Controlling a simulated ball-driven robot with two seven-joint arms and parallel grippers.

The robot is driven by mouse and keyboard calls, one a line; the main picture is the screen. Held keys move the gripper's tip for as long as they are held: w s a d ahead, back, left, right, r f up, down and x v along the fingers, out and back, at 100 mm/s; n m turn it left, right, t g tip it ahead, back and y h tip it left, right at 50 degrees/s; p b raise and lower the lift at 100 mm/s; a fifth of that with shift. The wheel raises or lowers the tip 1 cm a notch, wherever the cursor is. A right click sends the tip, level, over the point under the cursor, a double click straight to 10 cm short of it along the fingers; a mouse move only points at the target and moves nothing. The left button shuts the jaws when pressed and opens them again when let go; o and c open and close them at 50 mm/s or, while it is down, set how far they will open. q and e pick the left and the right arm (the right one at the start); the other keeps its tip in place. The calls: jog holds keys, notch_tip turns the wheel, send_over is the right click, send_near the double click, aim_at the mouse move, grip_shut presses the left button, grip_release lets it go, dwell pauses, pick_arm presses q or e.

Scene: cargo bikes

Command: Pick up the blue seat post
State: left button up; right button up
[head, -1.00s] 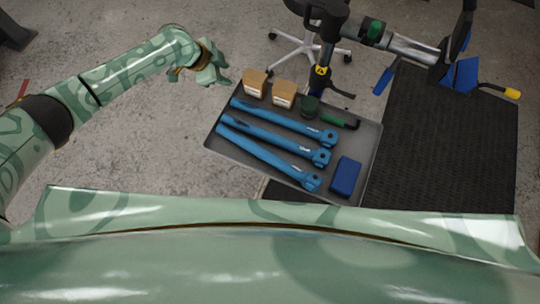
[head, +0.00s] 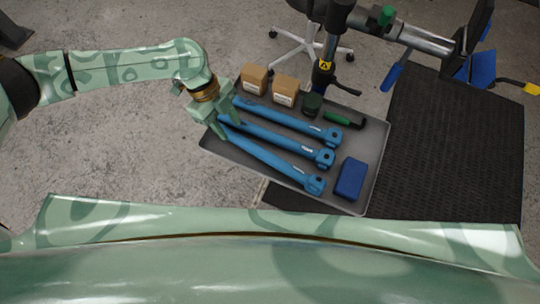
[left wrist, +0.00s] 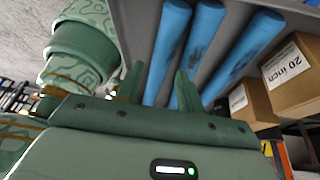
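Three blue seat posts lie side by side in a grey tray (head: 225,150), their clamp heads to the right: a far one (head: 285,119), a middle one (head: 280,142) and a near one (head: 270,160). My left gripper (head: 227,114) is open over the tray's left edge, at the plain ends of the posts. It hides part of those ends. In the left wrist view, my open fingers (left wrist: 158,78) point towards the posts, with the leftmost post (left wrist: 168,45) showing between them. Contact cannot be told. My right gripper is not in view.
A repair stand (head: 327,60) rises behind the tray. A black mat (head: 450,140) lies right.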

aim_at(238, 137)
pick_arm(q)
jog(key=x, duration=0.2)
jog(key=b+x, duration=0.1)
jog(key=x, duration=0.2)
jog(key=shift+d, duration=0.4)
jog(key=c, duration=0.8)
grip_shut()
jog(key=shift+r, duration=0.1)
